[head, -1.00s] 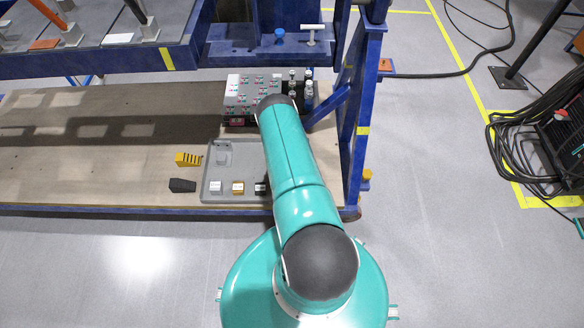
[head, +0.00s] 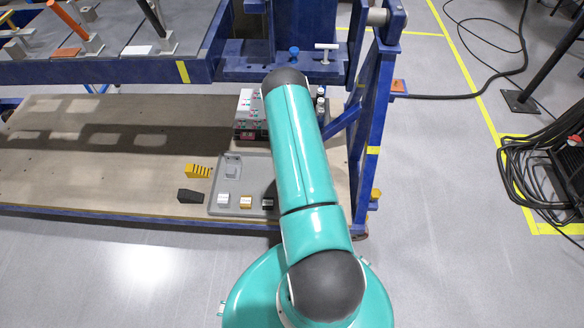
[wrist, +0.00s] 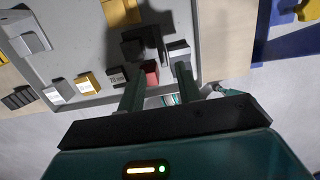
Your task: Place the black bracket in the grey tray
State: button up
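The grey tray (head: 222,188) lies on the wooden board, left of my arm in the head view; its floor also shows in the wrist view (wrist: 75,40). In the wrist view, a black bracket (wrist: 138,45) sits over the tray floor, just beyond my fingertips. My gripper (wrist: 158,75) has its two fingers apart, with nothing visibly clamped between them. A red block (wrist: 150,73) shows in the gap between the fingers. I cannot tell whether the bracket rests fully on the tray. My gripper is hidden behind my arm in the head view.
A grey bracket (wrist: 30,40), a yellow part (wrist: 120,12) and several small labelled blocks, one yellow (wrist: 88,83), are in the tray. Left of it lie a yellow slotted part (head: 198,171) and a dark part (head: 190,196). A blue frame (head: 372,130) stands at the right.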

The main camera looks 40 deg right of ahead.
jog(key=w+a+r+n+t, duration=0.1)
jog(key=w+a+r+n, duration=0.35)
jog(key=r, duration=0.65)
jog(key=w+a+r+n+t+y, duration=0.1)
jog(key=w+a+r+n, duration=0.4)
jog(key=r, duration=0.5)
jog(key=w+a+r+n+t, duration=0.1)
jog(key=w+a+r+n, duration=0.4)
jog(key=r, duration=0.6)
jog(key=s+a+r+n+y, duration=0.1)
jog(key=s+a+r+n, duration=0.4)
jog(key=a+r+n, duration=0.45)
jog(key=s+a+r+n, duration=0.5)
jog(key=a+r+n, duration=0.15)
jog(key=r, duration=0.65)
jog(key=s+a+r+n, duration=0.3)
jog(key=s+n, duration=0.4)
jog(key=s, duration=0.1)
jog(key=s+a+r+n+t+h, duration=0.1)
jog(key=s+a+r+n, duration=0.2)
jog(key=s+n, duration=0.5)
jog(key=shift+s+a+r+t, duration=0.25)
jog(key=shift+s+a+t, duration=0.05)
jog(key=shift+s+a, duration=0.15)
